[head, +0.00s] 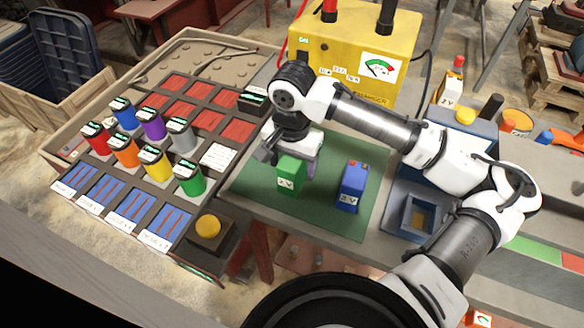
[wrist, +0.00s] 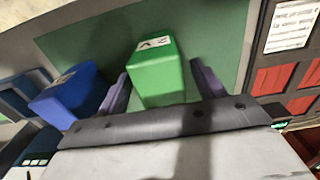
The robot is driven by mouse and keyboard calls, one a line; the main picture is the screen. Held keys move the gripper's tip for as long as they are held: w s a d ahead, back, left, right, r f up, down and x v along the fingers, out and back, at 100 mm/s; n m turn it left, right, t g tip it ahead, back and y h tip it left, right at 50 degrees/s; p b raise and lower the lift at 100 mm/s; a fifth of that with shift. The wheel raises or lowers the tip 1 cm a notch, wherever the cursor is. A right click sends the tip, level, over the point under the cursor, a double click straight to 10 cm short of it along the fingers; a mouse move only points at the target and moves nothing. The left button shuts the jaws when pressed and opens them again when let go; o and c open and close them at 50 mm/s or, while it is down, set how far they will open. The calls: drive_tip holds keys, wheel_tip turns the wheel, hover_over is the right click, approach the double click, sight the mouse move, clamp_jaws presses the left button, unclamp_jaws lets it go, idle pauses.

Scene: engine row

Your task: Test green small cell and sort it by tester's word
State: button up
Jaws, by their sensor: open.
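The green small cell (head: 291,174), a box marked "2 V", stands upright on the green mat (head: 336,218). In the wrist view the green cell (wrist: 158,72) sits between the two purple fingers of my gripper (wrist: 160,85), with a gap at least on the left side. In the head view my gripper (head: 294,150) is right behind and above the cell, pointing down, and open. The tester seems to be the yellow machine (head: 352,50) with a dial at the back; its small words are hard to read.
A blue cell (head: 353,187) stands on the mat to the right of the green one. A tray rack (head: 128,205) with several coloured canisters and red and blue slots lies left. A yellow button (head: 208,226) is at front left. A square socket (head: 418,218) is at right.

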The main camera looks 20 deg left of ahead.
drive_tip(key=shift+f, duration=0.75)
drive_tip(key=shift+r, duration=0.1)
clamp_jaws()
